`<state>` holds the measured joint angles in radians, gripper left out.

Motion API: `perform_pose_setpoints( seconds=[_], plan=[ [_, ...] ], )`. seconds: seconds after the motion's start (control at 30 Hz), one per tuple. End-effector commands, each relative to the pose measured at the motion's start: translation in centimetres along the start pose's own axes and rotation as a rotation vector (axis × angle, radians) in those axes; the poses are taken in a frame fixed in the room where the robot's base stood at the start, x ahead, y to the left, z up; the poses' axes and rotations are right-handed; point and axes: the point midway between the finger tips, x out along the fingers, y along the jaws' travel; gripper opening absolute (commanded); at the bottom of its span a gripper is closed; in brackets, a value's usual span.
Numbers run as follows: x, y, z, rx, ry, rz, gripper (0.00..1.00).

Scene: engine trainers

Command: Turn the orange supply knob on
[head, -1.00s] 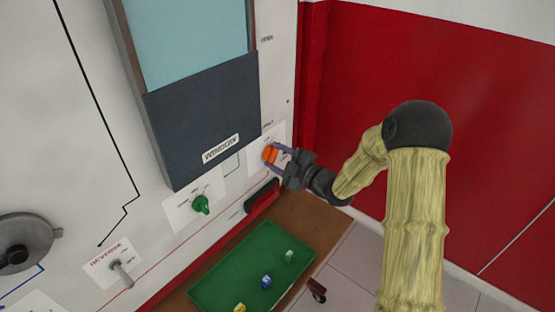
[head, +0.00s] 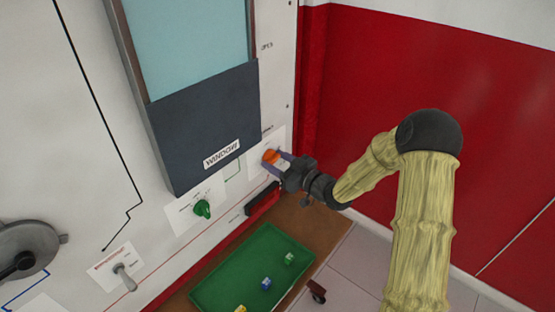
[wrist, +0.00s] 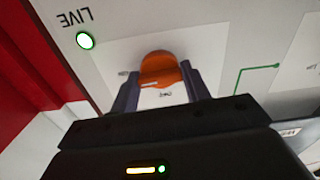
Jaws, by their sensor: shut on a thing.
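The orange supply knob (head: 271,156) sits on a white plate on the panel, near its right edge. In the wrist view the knob (wrist: 160,68) shows between my two fingers, its ridge running roughly across the picture. My gripper (head: 274,163) is shut on the knob, with one finger on each side of it in the wrist view (wrist: 160,76). A small round lamp (wrist: 85,41) marked LIVE glows white with a green rim beside the plate. The printed marks around the knob are too small or partly hidden to read.
A green knob (head: 203,208) and a dark sliding window (head: 205,125) are left of the orange knob. A grey toggle switch (head: 124,277) is lower left. Below lies a green tray (head: 225,278) with small blocks. A red wall (head: 440,75) stands at right.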

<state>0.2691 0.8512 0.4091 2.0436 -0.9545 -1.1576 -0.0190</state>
Motion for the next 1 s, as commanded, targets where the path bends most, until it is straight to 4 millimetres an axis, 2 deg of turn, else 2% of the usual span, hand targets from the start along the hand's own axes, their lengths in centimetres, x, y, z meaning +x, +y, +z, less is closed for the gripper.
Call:
perform_pose_setpoints(
  seconds=[0.23,0.67,0.7,0.77,0.8,1.0],
  plan=[
    [-0.11,0.06,0.17,0.076,-0.006,0.002,0.24],
    [-0.11,0.06,0.22,0.088,-0.005,0.002,0.24],
    [-0.11,0.06,0.22,0.087,-0.005,0.002,0.52],
    [-0.10,0.06,0.20,0.087,-0.004,0.002,0.64],
    [-0.09,0.05,0.18,0.086,-0.004,0.002,0.68],
    [-0.04,0.01,0.08,0.085,-0.002,0.000,0.68]
  ],
)
